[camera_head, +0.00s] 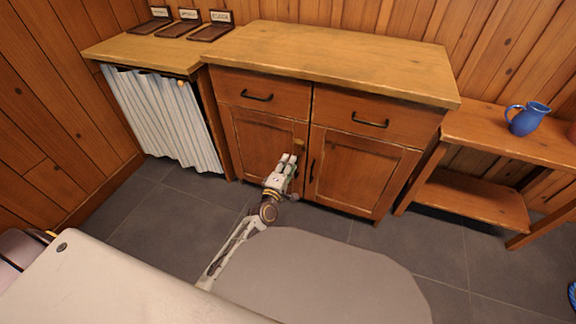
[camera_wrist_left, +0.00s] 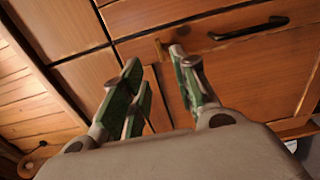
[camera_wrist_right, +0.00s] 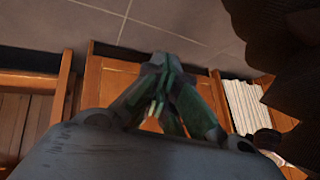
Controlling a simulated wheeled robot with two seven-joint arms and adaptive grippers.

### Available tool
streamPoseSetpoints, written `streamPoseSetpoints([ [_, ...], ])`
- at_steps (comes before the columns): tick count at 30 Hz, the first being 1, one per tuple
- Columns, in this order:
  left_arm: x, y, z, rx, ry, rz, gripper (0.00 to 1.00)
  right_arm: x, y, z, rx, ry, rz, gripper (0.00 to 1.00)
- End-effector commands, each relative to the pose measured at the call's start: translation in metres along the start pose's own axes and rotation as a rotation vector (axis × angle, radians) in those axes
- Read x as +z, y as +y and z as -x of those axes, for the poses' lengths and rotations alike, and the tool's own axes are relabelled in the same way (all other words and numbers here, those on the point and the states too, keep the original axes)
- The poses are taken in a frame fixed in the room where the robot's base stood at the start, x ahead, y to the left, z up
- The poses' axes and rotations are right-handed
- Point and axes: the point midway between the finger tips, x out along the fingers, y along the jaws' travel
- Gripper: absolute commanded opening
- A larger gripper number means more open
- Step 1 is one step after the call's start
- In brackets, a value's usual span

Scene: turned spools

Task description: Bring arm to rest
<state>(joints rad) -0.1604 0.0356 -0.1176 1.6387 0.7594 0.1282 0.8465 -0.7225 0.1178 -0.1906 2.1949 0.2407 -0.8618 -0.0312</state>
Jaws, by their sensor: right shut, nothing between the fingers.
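My left gripper (camera_head: 290,158) is in front of the wooden cabinet (camera_head: 262,140), near the upper inner part of its left door. In the left wrist view its fingers (camera_wrist_left: 153,62) are spread, with nothing between them. A small wooden catch (camera_head: 299,142) on the cabinet front lies just beyond the fingertips and also shows in the left wrist view (camera_wrist_left: 158,48). I cannot tell whether they touch. My right gripper (camera_wrist_right: 158,66) shows only in its own wrist view, its fingers together and empty. The cabinet's doors and drawers look shut.
A curtained counter (camera_head: 160,115) with several dark small frames or trays (camera_head: 212,30) on top stands at the left. A low wooden bench (camera_head: 480,198) with a blue jug (camera_head: 527,118) stands at the right. Grey tiled floor (camera_head: 330,222) is clear before the cabinet.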

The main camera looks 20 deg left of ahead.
Motion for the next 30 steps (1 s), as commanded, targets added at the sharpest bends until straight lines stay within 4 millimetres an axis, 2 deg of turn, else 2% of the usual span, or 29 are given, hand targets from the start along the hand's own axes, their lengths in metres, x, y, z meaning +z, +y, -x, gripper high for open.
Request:
streamPoseSetpoints([
  [11,0.000,0.000,0.000,-0.001,0.000,-0.001,0.29,0.000,0.000,0.000,0.000,0.000,0.000,0.00],
  [17,0.001,-0.007,0.002,-0.025,-0.007,-0.031,0.29,0.004,0.003,-0.003,0.008,-0.011,0.000,0.00],
  [23,0.003,-0.029,0.011,-0.095,-0.028,-0.122,0.29,0.014,0.012,-0.011,0.031,-0.036,0.002,0.00],
  [30,0.005,-0.066,0.031,-0.208,-0.075,-0.275,0.29,0.034,0.028,-0.024,0.067,-0.077,0.006,0.00],
])
